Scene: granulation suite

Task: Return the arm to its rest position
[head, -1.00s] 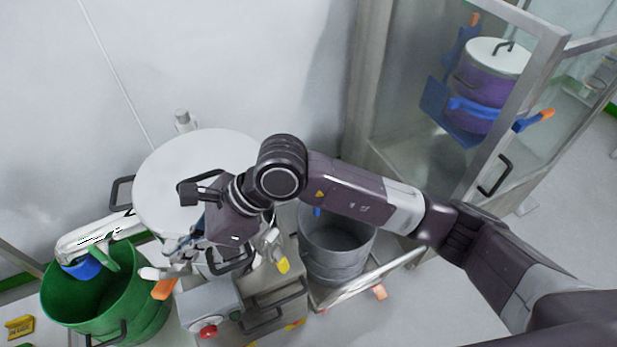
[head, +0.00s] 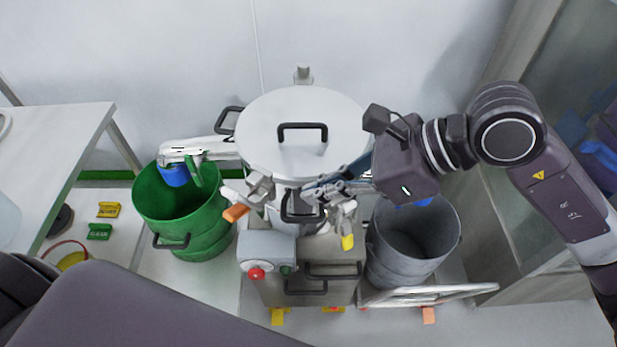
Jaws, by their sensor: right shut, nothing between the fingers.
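My right arm comes in from the right, with its dark purple wrist beside the round white-lidded vessel (head: 257,115). My right gripper (head: 308,191) points left across the front of the vessel, below its lid. It is shut and empty. Whether its fingertips touch the vessel's front handle (head: 293,208) I cannot tell. A link of my left arm fills the lower left corner, and its gripper is out of view.
A green bin (head: 205,242) stands left of the vessel under a white spout (head: 190,150). A grey bin (head: 410,268) stands to the right. A grey control box with a red button (head: 256,273) is in front. A white table (head: 60,135) is at the left, a glass-walled cabinet at the right.

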